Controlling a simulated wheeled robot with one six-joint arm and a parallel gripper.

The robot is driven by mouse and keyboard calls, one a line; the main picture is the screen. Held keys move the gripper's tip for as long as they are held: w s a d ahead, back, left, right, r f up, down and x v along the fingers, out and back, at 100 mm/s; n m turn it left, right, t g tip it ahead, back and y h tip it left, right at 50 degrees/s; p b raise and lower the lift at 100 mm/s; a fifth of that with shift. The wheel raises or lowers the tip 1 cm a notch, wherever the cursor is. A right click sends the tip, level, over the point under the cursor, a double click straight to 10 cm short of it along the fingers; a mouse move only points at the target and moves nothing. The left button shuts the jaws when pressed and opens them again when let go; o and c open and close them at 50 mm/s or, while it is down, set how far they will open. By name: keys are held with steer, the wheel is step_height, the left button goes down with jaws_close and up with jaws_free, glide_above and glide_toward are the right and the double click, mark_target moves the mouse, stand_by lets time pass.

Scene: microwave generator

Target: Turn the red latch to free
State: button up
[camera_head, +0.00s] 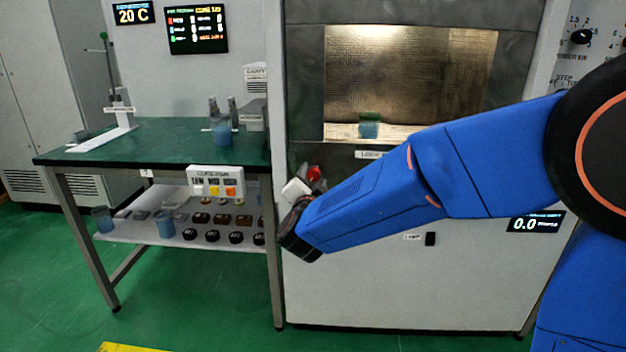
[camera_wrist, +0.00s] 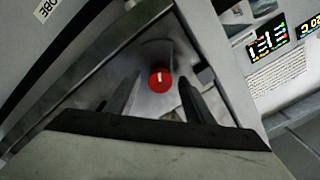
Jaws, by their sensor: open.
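The red latch (camera_wrist: 160,79) is a round red knob with a short white mark, set on a grey metal plate of the microwave generator. In the wrist view it sits between and just beyond the two dark fingers of my gripper (camera_wrist: 158,100). The fingers are apart, with nothing held between them. In the head view the red latch (camera_head: 314,172) shows at the generator's left edge, just above my gripper (camera_head: 293,188). My wrist hides part of the area around it. I cannot tell whether a finger touches the knob.
The generator (camera_head: 400,290) has a lit window (camera_head: 410,75) with a blue container (camera_head: 369,126) inside. A green-topped bench (camera_head: 170,135) stands at left, with a button box (camera_head: 215,181) on its front edge. Cups and dark round items fill its lower shelf (camera_head: 140,232).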

steer(key=s, duration=1.7)
steer(key=shift+s+a, duration=0.2)
steer(key=shift+a, duration=0.1)
steer(key=w+d+n+g+y, duration=0.1)
steer(key=d+n+g+y, duration=0.4)
steer(key=d+n+y, duration=0.25)
steer(key=s+d+f+n+g+h, duration=0.1)
steer(key=s+d+f+g+h, duration=0.2)
steer(key=s+d, duration=0.8)
steer(key=s+d+f+g+h, duration=0.4)
steer(key=s+d+f, duration=0.3)
steer(key=s+d, duration=0.4)
steer(key=d+g, duration=0.1)
steer(key=d, duration=0.2)
steer(key=shift+d+n, duration=0.35)
